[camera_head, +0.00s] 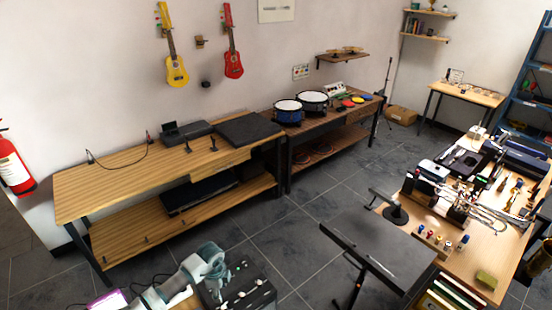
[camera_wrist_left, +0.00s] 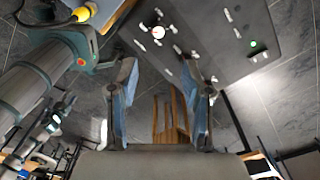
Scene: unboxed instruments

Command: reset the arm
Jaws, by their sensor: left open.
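My left arm comes in at the bottom left of the head view, pale grey and teal, bent at a rounded joint. Its fingertips cannot be made out clearly there. In the left wrist view my left gripper (camera_wrist_left: 160,62) has its two blue-grey fingers spread apart. Nothing is between the fingers; the grey floor and a wooden item lie beyond. My right gripper cannot be made out in either view.
A long wooden bench (camera_head: 100,182) runs along the wall, with drums (camera_head: 287,112) on the table beyond. A black stand (camera_head: 375,245) stands in front of a cluttered workbench (camera_head: 485,275) at right. Grey tiled floor (camera_head: 300,215) lies clear between them.

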